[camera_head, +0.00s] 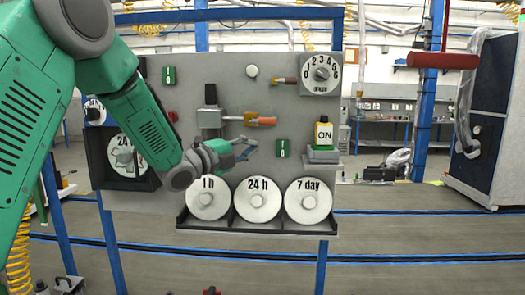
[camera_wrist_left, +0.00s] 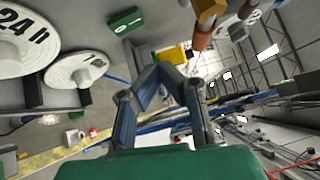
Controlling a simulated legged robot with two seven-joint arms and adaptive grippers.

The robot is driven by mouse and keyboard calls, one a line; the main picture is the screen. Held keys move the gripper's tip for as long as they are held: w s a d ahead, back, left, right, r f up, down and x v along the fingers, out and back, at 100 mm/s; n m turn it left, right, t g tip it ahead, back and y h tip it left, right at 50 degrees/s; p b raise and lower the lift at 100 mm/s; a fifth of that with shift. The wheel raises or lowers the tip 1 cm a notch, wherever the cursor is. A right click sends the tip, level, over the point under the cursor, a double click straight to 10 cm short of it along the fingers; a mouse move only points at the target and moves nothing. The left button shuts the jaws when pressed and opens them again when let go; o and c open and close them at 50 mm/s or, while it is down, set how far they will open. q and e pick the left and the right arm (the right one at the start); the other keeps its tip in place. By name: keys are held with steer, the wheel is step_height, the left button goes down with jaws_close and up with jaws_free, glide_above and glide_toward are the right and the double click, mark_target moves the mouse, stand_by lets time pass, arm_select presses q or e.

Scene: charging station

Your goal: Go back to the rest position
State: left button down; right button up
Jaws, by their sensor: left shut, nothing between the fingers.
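My left arm comes in from the left, and its gripper (camera_head: 244,149) is in front of the panel, above the 1 h and 24 h discs. The left wrist view shows the fingers (camera_wrist_left: 163,66) meeting at their tips, with nothing between them. The gripper appears clear of the panel, though the exact gap is hard to judge. My right gripper is in neither view.
The grey panel (camera_head: 215,75) carries a dial (camera_head: 321,73), handles and a yellow ON block (camera_head: 324,134). Labelled discs (camera_head: 258,199) sit on its lower shelf (camera_head: 258,227). A red bar (camera_head: 442,60) hangs at right. Open floor (camera_head: 400,225) lies right of the panel.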

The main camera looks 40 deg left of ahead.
arm_select(q)
steer(key=shift+d, duration=0.3)
steer(key=shift+a, duration=0.1)
